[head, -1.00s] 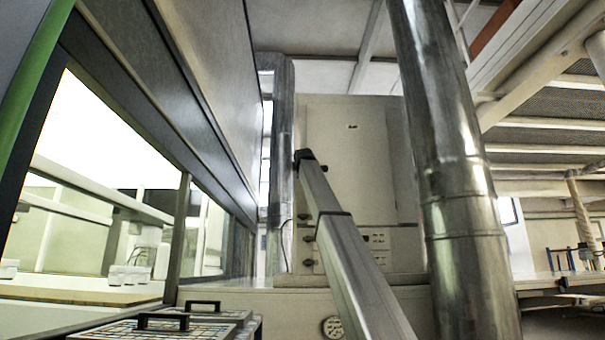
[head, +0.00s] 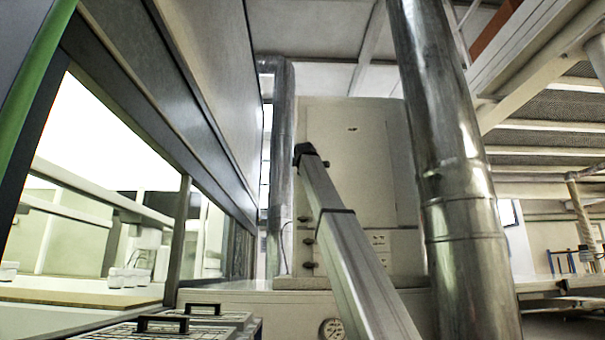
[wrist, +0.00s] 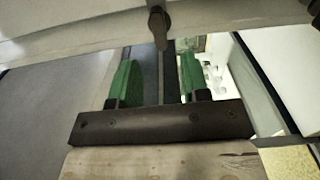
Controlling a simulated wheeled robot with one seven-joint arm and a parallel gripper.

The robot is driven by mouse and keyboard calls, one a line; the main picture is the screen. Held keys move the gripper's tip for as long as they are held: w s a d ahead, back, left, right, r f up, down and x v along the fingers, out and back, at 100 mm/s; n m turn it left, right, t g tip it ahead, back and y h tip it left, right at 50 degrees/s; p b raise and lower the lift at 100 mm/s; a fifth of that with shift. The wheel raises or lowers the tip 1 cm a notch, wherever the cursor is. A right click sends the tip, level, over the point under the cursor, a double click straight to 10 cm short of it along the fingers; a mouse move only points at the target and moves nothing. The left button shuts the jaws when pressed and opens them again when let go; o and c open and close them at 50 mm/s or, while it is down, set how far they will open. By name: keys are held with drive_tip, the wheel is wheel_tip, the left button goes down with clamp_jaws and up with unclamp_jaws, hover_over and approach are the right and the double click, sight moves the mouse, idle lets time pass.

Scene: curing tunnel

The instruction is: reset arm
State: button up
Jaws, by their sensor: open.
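My gripper (wrist: 158,78) shows in the wrist view as two green fingers on a dark crossbar. The fingers stand well apart, and no object shows held between them. Behind the gap are a dark strip and a grey surface. In the head view my gripper cannot be made out. A long metal beam, which may be part of my arm, slants up through the middle of that view.
Trays with black handles (head: 205,318) stand at lower left, beside a windowed enclosure (head: 150,100). White jars (head: 128,277) sit inside it. A beige cabinet (head: 350,180) stands behind, between two shiny vertical ducts (head: 462,200) (head: 280,170).

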drive_tip(key=s, duration=0.2)
drive_tip(key=shift+s+d, duration=0.1)
drive_tip(key=shift+s, duration=0.3)
